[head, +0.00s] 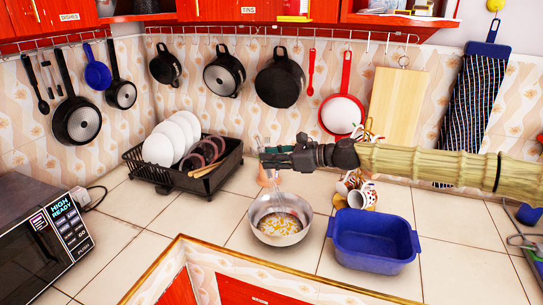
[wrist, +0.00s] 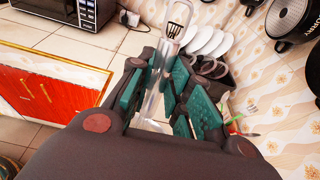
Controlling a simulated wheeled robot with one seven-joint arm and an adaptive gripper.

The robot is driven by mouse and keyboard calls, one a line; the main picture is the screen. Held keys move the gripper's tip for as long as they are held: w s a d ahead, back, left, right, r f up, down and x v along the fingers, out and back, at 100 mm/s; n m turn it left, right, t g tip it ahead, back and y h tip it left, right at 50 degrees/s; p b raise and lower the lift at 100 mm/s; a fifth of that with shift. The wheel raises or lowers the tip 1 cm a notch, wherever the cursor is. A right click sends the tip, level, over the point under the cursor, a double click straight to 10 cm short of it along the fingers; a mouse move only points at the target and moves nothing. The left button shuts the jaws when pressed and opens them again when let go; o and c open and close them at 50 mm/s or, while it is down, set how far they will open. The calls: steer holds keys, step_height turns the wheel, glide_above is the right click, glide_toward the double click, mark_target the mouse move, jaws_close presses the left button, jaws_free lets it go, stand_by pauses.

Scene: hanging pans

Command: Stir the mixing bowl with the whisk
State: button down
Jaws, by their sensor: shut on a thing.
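The metal mixing bowl (head: 282,238) stands on the tiled counter in the head view, with yellowish and white contents in it. My gripper (head: 268,160) is above the bowl, reaching in from the right. It is shut on the whisk (wrist: 172,45), whose pale metal handle shows between the teal finger pads (wrist: 165,95) in the wrist view. In the head view the whisk's thin wires (head: 276,191) point down into the bowl. Whether they touch the contents is hard to tell. The bowl cannot be made out in the wrist view.
A blue tub (head: 372,258) stands right of the bowl, with patterned mugs (head: 366,197) behind it. A black dish rack (head: 190,182) with plates is behind left. A microwave (head: 45,240) is at the left. Pans (head: 280,80) hang on the wall. Counter left of the bowl is clear.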

mark_target(272, 175)
steer(key=shift+f+b, duration=1.6)
steer(key=shift+f, duration=1.3)
steer(key=shift+w, duration=0.15)
